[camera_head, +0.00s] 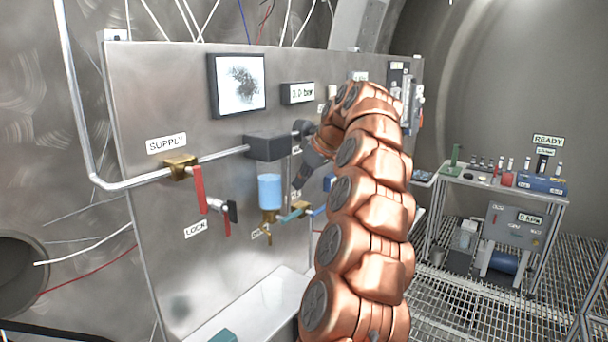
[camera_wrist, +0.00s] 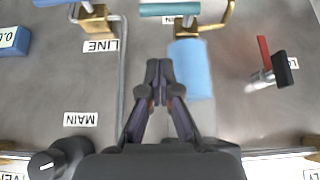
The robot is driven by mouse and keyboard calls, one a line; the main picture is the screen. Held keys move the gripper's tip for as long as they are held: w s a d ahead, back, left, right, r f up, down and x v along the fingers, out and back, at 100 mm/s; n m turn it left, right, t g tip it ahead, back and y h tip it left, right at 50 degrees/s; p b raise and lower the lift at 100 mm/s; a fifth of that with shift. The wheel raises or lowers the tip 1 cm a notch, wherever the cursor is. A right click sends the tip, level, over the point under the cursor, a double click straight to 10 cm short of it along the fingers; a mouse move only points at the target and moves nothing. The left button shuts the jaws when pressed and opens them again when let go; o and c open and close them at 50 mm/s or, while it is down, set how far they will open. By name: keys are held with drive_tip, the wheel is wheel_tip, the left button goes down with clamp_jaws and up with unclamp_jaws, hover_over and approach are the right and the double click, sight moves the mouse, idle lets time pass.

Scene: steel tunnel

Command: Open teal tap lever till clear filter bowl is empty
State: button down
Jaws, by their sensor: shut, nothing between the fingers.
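The filter bowl (camera_head: 270,192) hangs on the panel below a dark grey block and looks filled with light blue; it also shows in the wrist view (camera_wrist: 190,70). The teal tap lever (camera_head: 292,215) is near the bowl's lower end. In the wrist view the teal lever (camera_wrist: 170,9) lies sideways at the top edge, by a brass fitting. My gripper (camera_head: 297,191) is shut and empty in front of the panel, just right of the bowl. In the wrist view its fingertips (camera_wrist: 158,72) are together, beside the bowl and apart from the lever.
A red lever (camera_head: 198,188) hangs from the brass supply valve, with a black-and-red lock part (camera_head: 230,212) beside it. A blue lever (camera_head: 319,211) sits right of the teal one. A gauge (camera_head: 297,93) reads 0.0 bar. My arm hides the panel's right part.

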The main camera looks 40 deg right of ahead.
sight(297, 214)
drive_tip(key=shift+p+x, duration=0.45)
drive_tip(key=shift+x, duration=1.1)
drive_tip(key=shift+s+f+p, duration=0.15)
drive_tip(key=shift+f+p, duration=0.25)
drive_tip(key=shift+f, duration=0.65)
drive_tip(key=shift+s+f+p, duration=0.2)
drive_tip(key=shift+f+p, duration=0.2)
drive_tip(key=shift+f, duration=0.6)
drive_tip(key=shift+d+f+b, duration=0.1)
drive_tip(key=shift+d+b, duration=0.1)
drive_tip(key=shift+b, duration=0.1)
drive_tip(key=shift+w+a, duration=0.1)
drive_tip(key=shift+a, duration=0.05)
drive_tip(key=shift+y, duration=0.3)
